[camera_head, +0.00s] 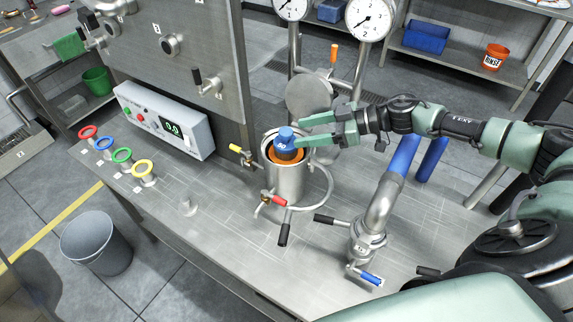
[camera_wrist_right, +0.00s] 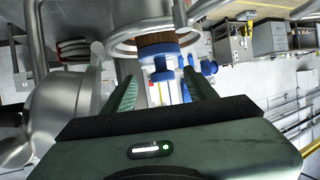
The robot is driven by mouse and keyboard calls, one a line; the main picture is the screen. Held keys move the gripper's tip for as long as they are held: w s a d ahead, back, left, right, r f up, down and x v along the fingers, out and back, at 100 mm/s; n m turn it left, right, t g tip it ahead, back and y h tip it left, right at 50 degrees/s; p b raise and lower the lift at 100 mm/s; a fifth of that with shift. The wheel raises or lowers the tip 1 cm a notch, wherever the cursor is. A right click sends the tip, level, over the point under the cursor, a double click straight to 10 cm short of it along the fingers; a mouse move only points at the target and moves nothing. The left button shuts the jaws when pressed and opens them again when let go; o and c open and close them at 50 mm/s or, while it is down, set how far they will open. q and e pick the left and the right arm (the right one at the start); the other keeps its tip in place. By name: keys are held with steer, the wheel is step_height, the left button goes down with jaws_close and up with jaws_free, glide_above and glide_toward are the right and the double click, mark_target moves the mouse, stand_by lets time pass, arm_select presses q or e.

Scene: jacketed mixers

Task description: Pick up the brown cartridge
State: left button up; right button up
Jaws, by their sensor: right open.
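A steel vessel (camera_head: 286,185) stands on the steel bench. A brown-orange ring or body (camera_head: 270,155) shows inside its mouth, with a blue top (camera_head: 285,137) standing up out of it. In the right wrist view, a brown band (camera_wrist_right: 157,39) lies at the vessel's rim, with a blue and white part (camera_wrist_right: 160,64) joined to it. I take this as the brown cartridge; most of it is hidden in the vessel. My right gripper (camera_head: 301,131) is open, its fingertips close to the blue top. Contact cannot be told. The fingers (camera_wrist_right: 160,82) flank the blue part in the wrist view. My left gripper is not seen.
A control box (camera_head: 165,120) and several coloured rings (camera_head: 122,156) lie on the bench at left. A pipe fitting with levers (camera_head: 368,235) stands right of the vessel. Gauges (camera_head: 370,18) and uprights rise behind. A grey bin (camera_head: 96,243) stands on the floor.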

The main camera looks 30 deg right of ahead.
mark_target(286, 138)
steer(key=p+x, duration=0.1)
steer(key=x, duration=0.1)
steer(key=p+x, duration=0.1)
steer(key=x, duration=0.2)
steer(key=shift+w+a+r, duration=0.1)
steer(key=shift+a+r, duration=0.05)
steer(key=shift+a, duration=0.15)
steer(key=shift+w+f, duration=0.1)
steer(key=shift+f, duration=0.1)
steer(key=shift+a, duration=0.1)
jaws_close()
steer(key=shift+s+f, duration=0.15)
steer(key=shift+s, duration=0.1)
stand_by(0.6)
